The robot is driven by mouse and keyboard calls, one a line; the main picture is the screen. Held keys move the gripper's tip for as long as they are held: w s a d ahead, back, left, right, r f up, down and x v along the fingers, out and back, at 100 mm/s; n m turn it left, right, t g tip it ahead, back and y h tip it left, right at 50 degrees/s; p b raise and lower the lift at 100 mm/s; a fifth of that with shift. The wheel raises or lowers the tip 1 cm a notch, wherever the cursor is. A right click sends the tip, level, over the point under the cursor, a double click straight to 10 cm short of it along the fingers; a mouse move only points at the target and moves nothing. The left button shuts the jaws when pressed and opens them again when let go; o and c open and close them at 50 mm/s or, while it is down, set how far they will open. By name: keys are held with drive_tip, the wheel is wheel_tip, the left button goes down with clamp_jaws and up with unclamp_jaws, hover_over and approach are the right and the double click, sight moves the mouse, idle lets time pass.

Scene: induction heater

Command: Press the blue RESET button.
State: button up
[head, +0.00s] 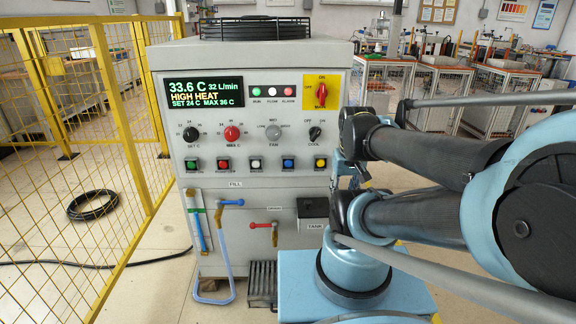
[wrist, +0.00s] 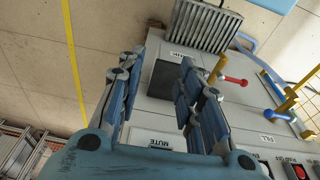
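The blue button (head: 288,163) sits in the lower button row of the heater's front panel, between the white button (head: 257,164) and the yellow button (head: 320,163). Its label is too small to read. In the wrist view I cannot see the blue button; the gripper body covers part of the button row. My gripper (wrist: 157,70) is open and empty, its two fingers spread over the front of the cabinet. In the head view it is mostly hidden behind my arm, close to the right edge of the panel.
The wrist view shows a MUTE label (wrist: 153,143), a black tank (wrist: 164,80), a red-handled valve (wrist: 234,81) and a red button (wrist: 300,171). Knobs, including a red MAX knob (head: 232,133), stick out above the button row. Yellow mesh fencing (head: 130,165) stands left.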

drive_tip(key=shift+o, duration=1.4)
clamp_jaws()
